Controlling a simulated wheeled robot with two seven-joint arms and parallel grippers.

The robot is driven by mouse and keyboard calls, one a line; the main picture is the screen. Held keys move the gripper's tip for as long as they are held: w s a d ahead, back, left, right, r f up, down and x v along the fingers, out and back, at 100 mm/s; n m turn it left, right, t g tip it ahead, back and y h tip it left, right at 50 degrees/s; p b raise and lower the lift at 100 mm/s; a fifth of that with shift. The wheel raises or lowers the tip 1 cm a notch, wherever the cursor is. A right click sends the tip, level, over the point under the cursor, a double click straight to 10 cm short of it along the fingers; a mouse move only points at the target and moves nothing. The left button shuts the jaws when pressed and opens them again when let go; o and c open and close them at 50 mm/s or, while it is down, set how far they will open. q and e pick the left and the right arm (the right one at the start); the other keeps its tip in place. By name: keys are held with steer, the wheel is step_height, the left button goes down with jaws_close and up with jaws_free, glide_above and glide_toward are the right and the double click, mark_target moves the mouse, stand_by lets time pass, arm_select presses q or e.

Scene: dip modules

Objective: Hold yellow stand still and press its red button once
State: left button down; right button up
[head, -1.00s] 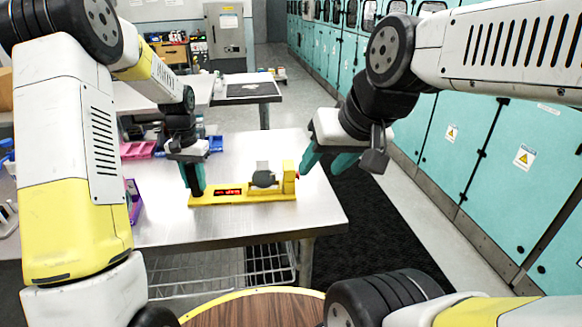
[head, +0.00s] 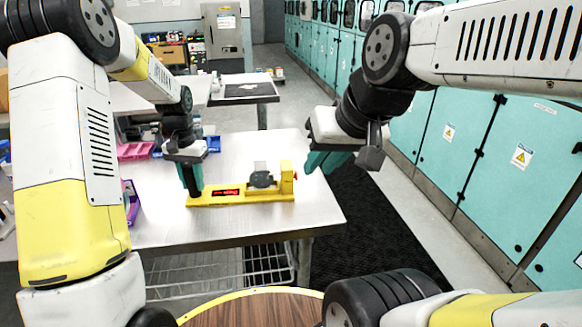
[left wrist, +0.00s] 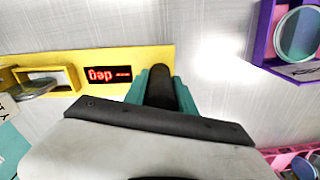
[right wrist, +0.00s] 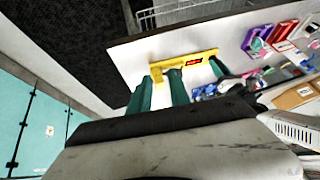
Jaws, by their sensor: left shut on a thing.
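The yellow stand (head: 240,199) lies on the metal table, with a lit red display (head: 227,192) and a grey round part (head: 262,180) near its upright end block (head: 287,177). My left gripper (head: 192,190) is shut at the stand's left end; the left wrist view shows its teal fingers around a dark post (left wrist: 161,88). The red button (head: 296,176) is a tiny spot on the end block's right face. My right gripper (head: 314,168) is just right of it, apart from it, empty. Its fingers stand partly apart in the right wrist view (right wrist: 158,90).
The metal table (head: 300,215) is clear around the stand. A purple bin (head: 131,203) lies left of it, with pink (head: 136,151) and blue bins behind. Teal cabinets (head: 500,160) line the right side, beyond a dark floor mat.

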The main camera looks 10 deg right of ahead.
steer(key=shift+w+g, duration=0.3)
steer(key=shift+w, duration=0.05)
steer(key=c, duration=0.4)
steer(key=w+m+g, duration=0.1)
steer(key=w+m, duration=0.1)
steer(key=w, duration=0.1)
steer(key=w+f+m+g+y, duration=0.1)
steer(key=w+m+g, duration=0.1)
steer(key=w+d+f+m+g+y, duration=0.1)
steer(key=w+m, duration=0.1)
steer(key=w, duration=0.1)
steer(key=shift+w+g, duration=0.3)
steer(key=shift+w, duration=0.05)
jaws_close()
steer(key=w+d+f+m+g+y, duration=0.2)
steer(key=w+d+f+m+y, duration=0.7)
steer(key=w+f, duration=0.3)
steer(key=w+d+f+m+t+y, duration=0.2)
steer(key=w+d+f+m+y, duration=0.1)
steer(key=d+f, duration=0.3)
steer(key=shift+d+f+m+y, duration=0.15)
steer(key=shift+d+m+y, duration=0.55)
steer(key=shift+d, duration=0.45)
steer(key=shift+w, duration=0.1)
